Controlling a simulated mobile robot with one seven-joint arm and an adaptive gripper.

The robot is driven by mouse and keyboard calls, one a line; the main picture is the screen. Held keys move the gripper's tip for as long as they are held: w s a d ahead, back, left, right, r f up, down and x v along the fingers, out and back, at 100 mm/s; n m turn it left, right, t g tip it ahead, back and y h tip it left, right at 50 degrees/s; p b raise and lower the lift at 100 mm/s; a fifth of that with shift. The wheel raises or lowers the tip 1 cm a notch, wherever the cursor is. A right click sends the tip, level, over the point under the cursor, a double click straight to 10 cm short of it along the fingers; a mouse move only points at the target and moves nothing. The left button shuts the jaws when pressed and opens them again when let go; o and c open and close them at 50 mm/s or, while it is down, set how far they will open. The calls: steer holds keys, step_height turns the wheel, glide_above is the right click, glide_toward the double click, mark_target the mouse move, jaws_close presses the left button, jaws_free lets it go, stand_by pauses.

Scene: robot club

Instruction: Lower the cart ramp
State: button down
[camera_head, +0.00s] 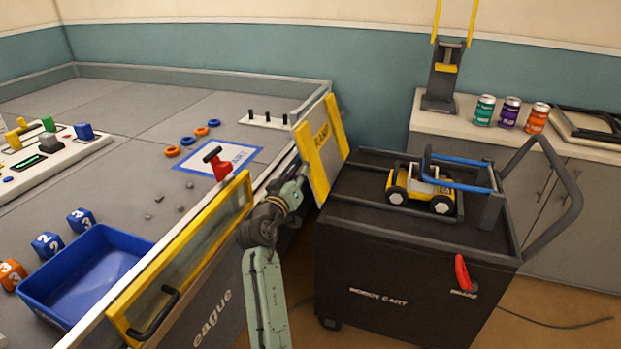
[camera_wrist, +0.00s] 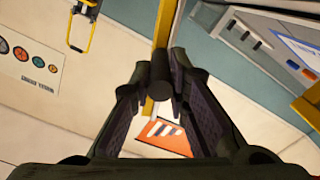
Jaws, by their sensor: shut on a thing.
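The cart ramp (camera_head: 323,150) is a panel with yellow side strips and lettering. It stands steeply tilted up at the left edge of the black robot cart (camera_head: 365,285), beside the field table's wall. My gripper (camera_head: 302,172) is at the ramp's left side. In the wrist view, my gripper (camera_wrist: 162,85) is closed around a dark round bar (camera_wrist: 161,72), which looks like the ramp's handle, with a yellow edge behind it. The grip is hidden in the head view. A yellow and white wheeled robot (camera_head: 420,188) sits on the cart top, with a blue bar by it.
The field table (camera_head: 120,110) at left holds a blue bin (camera_head: 85,275), number blocks and rings. A yellow-framed clear gate (camera_head: 190,255) with a red latch (camera_head: 217,165) lines its near edge. A red brake lever (camera_head: 463,272) is on the cart. Cans stand on the back counter.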

steer(key=w+a+f+n+b, duration=0.3)
steer(key=a+f+n+b, duration=0.1)
steer(key=a+f+n, duration=0.7)
steer(key=shift+w+a+f+n, duration=0.15)
steer(key=shift+w+f+n, duration=0.1)
steer(key=shift+f+n, duration=0.55)
steer(key=shift+r, duration=0.1)
steer(key=c, duration=1.5)
jaws_free()
steer(key=shift+c, duration=0.2)
steer(key=v, duration=0.7)
steer(key=shift+s, duration=0.25)
